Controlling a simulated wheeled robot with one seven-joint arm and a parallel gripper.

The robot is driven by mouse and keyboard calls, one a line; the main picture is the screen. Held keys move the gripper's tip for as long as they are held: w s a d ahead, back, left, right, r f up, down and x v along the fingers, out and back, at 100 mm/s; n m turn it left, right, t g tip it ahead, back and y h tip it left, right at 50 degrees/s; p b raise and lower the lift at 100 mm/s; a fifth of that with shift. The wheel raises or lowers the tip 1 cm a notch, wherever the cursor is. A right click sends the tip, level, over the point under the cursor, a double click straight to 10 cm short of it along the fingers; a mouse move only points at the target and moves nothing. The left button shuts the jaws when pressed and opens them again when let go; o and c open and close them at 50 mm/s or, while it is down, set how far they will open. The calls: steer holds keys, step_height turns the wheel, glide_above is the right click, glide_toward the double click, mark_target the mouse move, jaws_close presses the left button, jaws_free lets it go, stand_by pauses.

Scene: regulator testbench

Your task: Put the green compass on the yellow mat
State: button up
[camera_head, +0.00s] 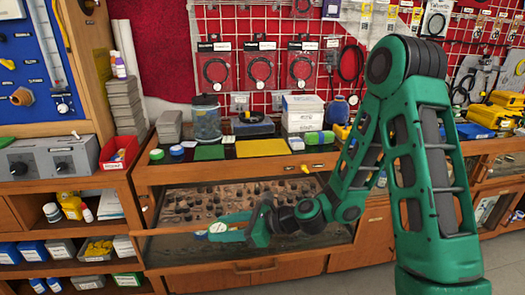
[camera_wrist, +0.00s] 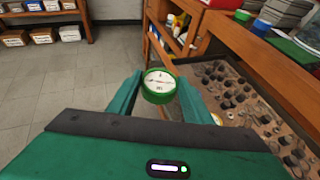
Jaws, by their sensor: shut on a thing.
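The green compass (camera_wrist: 159,85) has a white dial and a green rim. My gripper (camera_wrist: 157,91) is shut on it, with a finger on each side and the dial facing the wrist camera. In the head view my gripper (camera_head: 217,230) holds the compass (camera_head: 218,227) in the air, over the front left of the open drawer and below the bench top. The yellow mat (camera_head: 262,148) lies flat on the bench top, behind and to the right of my gripper, and looks bare.
The open drawer (camera_head: 181,246) holds many small dark parts. A green mat (camera_head: 209,153) lies left of the yellow mat. Green and blue round items (camera_head: 177,150) stand farther left. A clear jar (camera_head: 206,121) and stacked boxes (camera_head: 302,113) stand behind the mats.

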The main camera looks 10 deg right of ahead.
steer(key=w+d+r+m+t+h, duration=0.2)
steer(key=w+d, duration=0.4)
steer(key=d, duration=0.7)
steer(key=w+d+r+m+t+h, duration=0.2)
steer(key=w+d+m+t+h, duration=0.2)
steer(key=d, duration=0.9)
steer(key=w+m+h, duration=0.2)
steer(key=w+m, duration=0.1)
steer(key=shift+w+r+t, duration=0.15)
steer(key=shift+w+t, duration=0.1)
steer(key=shift+t, duration=0.15)
